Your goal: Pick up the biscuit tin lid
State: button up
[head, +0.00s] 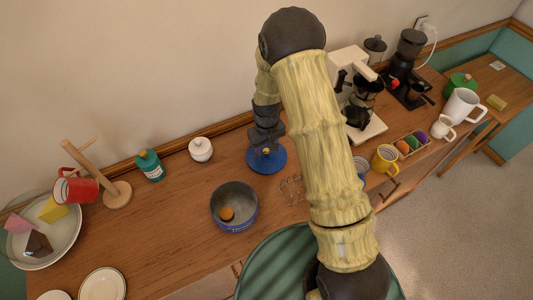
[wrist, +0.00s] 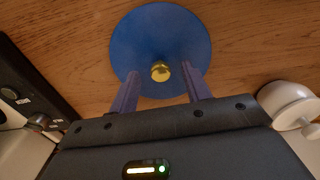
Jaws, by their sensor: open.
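The biscuit tin lid (head: 279,165) is a blue disc with a gold knob, lying on the wooden counter. In the wrist view the lid (wrist: 160,32) fills the top middle, with its knob (wrist: 160,72) in the gap between the fingertips. My gripper (head: 266,149) is over the lid, pointing down. In the wrist view my gripper (wrist: 160,73) is open, with one finger on either side of the knob and a gap to each. The open blue tin (head: 236,226) stands in front and to the left of the lid, with a round orange-brown thing inside.
A coffee machine (head: 351,62) stands to the right, behind my arm. A mug stand (head: 117,196) is further left.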

aim_at(266, 150)
jog(key=shift+f, duration=0.3)
grip_shut()
dwell(0.3)
notch_tip(266, 150, up, 10)
jog(key=b, duration=0.2)
dwell(0.4)
dwell(0.5)
